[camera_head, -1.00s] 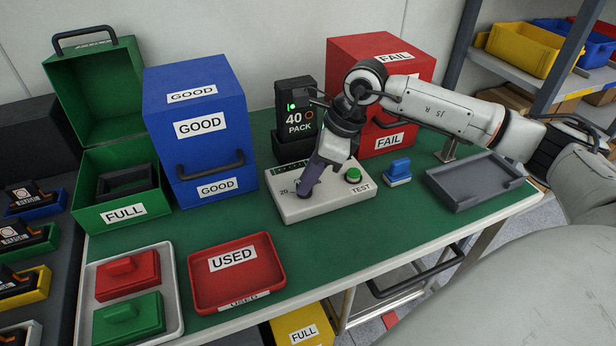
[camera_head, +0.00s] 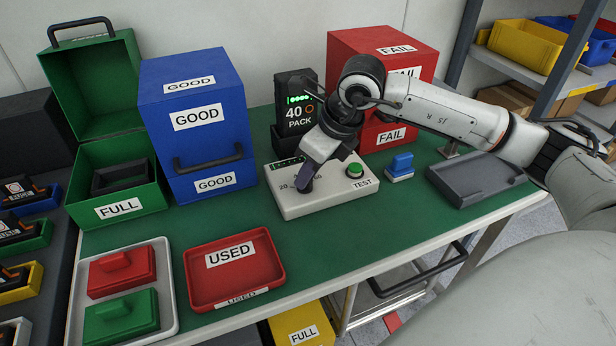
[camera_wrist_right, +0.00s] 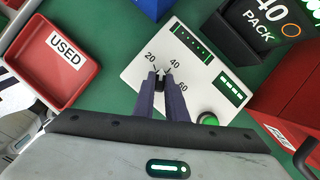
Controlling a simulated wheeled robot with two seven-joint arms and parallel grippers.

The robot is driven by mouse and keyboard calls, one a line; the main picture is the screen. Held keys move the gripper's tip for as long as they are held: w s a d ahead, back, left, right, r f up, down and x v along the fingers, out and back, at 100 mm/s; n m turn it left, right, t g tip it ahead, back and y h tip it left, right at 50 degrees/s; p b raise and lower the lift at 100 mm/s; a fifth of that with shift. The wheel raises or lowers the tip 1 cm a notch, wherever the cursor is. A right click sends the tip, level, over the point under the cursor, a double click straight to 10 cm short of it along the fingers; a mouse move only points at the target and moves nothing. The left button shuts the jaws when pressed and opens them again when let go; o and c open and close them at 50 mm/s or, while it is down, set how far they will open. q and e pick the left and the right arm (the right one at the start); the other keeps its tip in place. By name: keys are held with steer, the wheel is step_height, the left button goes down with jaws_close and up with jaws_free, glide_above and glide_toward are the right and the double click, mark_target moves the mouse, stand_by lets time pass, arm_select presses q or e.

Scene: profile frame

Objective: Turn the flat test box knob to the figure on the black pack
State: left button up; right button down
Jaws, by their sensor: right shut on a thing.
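The flat test box (camera_head: 335,200) is pale grey and lies on the green bench. It has a green button (camera_head: 355,171) and a TEST label. My right gripper (camera_head: 303,188) points down onto the box and is shut on its small dark knob (camera_wrist_right: 159,86). The figures 20, 40 and 60 stand around the knob in the right wrist view. The black pack (camera_head: 298,132) stands upright behind the box and shows 40, PACK and green lights. My left gripper is not in view.
A blue GOOD box (camera_head: 212,145) stands left of the pack, a red FAIL box (camera_head: 375,47) behind right. A red USED tray (camera_head: 236,283) lies front left. A blue-handled stamp-like block (camera_head: 400,166) and a grey tray (camera_head: 475,185) lie right of the test box.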

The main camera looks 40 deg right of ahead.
steer(key=shift+a+f+m, duration=0.1)
steer(key=shift+m, duration=0.4)
steer(key=m+h+b, duration=0.1)
steer(key=m, duration=0.1)
steer(key=shift+m+b, duration=0.3)
steer(key=shift+a+m+h+b, duration=0.1)
steer(key=shift+m+h+b, duration=0.25)
steer(key=shift+m+h, duration=0.45)
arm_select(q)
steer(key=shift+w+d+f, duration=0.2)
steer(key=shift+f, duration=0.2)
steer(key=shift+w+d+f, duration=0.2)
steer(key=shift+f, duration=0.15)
arm_select(e)
steer(key=shift+m, duration=0.7)
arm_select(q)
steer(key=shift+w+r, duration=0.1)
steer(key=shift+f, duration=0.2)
arm_select(e)
steer(key=c, duration=1.8)
jaws_free()
steer(key=shift+r, duration=0.25)
